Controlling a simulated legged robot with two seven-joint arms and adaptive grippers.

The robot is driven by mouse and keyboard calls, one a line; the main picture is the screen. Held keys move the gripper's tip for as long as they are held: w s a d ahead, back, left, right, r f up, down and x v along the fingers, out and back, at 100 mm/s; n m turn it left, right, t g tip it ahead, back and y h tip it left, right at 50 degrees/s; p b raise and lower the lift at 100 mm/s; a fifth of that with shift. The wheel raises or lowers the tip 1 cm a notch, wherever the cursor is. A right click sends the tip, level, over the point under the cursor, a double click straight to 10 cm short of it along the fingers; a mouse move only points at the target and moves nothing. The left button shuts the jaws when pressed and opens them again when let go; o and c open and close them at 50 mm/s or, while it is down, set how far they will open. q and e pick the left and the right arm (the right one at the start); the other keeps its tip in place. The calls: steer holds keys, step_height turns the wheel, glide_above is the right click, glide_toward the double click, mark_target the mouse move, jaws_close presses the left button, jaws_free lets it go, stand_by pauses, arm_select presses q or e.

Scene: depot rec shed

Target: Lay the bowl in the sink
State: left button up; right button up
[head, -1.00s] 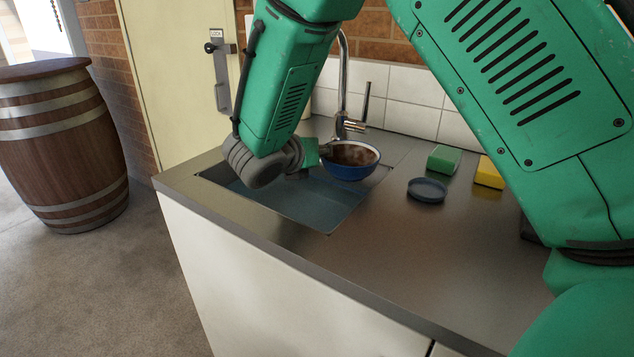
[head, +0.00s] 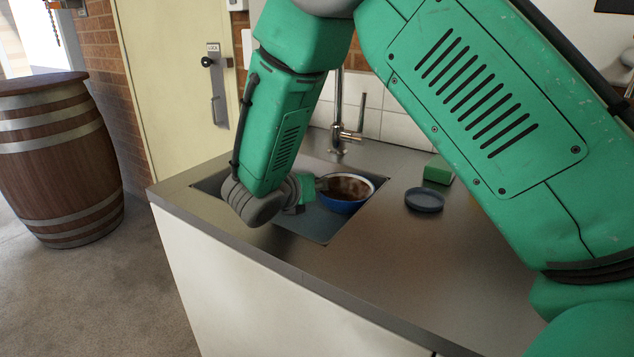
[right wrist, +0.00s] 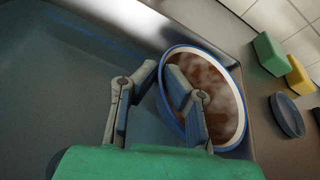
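The bowl (head: 346,206) is blue outside with a white rim and brown stains inside. It is roughly upright within the opening of the sink (head: 300,222), at the right rear side. My right gripper (head: 320,184) is shut on the bowl's left rim. In the right wrist view the gripper (right wrist: 160,78) has one finger inside the bowl (right wrist: 215,90) and one outside. I cannot tell whether the bowl touches the sink floor. My forearm hides the sink's left part. My left gripper is not in view.
A tap (head: 340,125) stands behind the sink. A small blue-grey dish (head: 425,201) and a green sponge (head: 438,170) are on the counter to the right; a yellow sponge (right wrist: 299,75) shows in the right wrist view. The front counter (head: 400,270) is clear. A barrel (head: 60,160) stands left.

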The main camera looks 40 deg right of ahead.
steer(key=shift+o, duration=1.3)
steer(key=shift+r, duration=0.2)
steer(key=p+v, duration=0.2)
steer(key=v, duration=1)
steer(key=shift+r+p, duration=0.3)
steer(key=shift+p, duration=0.05)
steer(key=shift+f, duration=0.1)
